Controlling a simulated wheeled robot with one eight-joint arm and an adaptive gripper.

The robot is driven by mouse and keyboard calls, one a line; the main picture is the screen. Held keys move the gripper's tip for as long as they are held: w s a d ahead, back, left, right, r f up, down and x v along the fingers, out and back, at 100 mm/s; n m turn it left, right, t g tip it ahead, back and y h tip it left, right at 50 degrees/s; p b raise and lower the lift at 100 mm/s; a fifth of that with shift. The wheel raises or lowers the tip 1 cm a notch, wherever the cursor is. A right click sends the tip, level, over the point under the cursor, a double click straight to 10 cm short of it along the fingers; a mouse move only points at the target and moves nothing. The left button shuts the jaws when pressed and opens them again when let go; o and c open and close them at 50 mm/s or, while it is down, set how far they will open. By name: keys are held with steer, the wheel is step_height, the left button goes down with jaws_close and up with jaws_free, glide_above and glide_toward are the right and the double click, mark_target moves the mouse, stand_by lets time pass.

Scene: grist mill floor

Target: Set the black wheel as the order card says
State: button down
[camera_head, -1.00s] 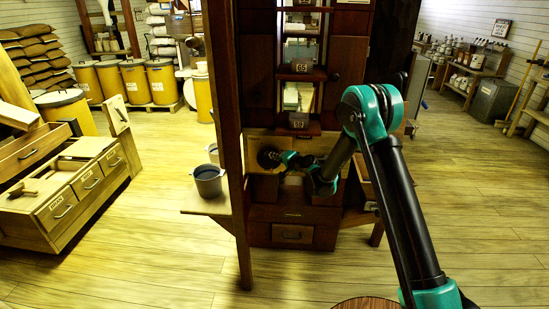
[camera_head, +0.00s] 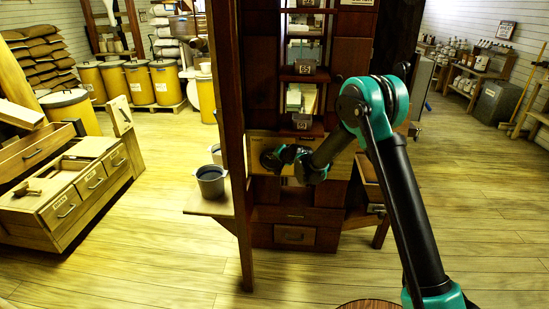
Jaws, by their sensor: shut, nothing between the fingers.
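The black wheel (camera_head: 268,159) is a round dark disc on the pale wooden front of the mill cabinet, low in the middle of the picture. My gripper (camera_head: 284,156) is small and dark here and sits right at the wheel's right side. My wrist hides part of the panel beside it. I cannot tell whether the fingers touch the rim. Small cards or labels (camera_head: 305,67) sit on the shelves above the wheel, and their writing is too small to read surely. I cannot tell which one is the order card.
A dark wooden post (camera_head: 231,140) stands just left of the wheel. A grey pot (camera_head: 211,181) stands on a small side shelf (camera_head: 207,205). A drawer bench (camera_head: 75,190) is at the left. Open plank floor lies in front and to the right.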

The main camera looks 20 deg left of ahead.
mark_target(262, 158)
steer(key=s+a+f+n+h, duration=0.1)
steer(key=a+f+n+h, duration=0.1)
steer(key=a+h, duration=0.3)
steer(key=shift+s+a+f+n+t+h, duration=0.15)
steer(key=shift+a+n+t+h, duration=0.2)
steer(key=shift+n+h, duration=0.5)
stand_by(0.6)
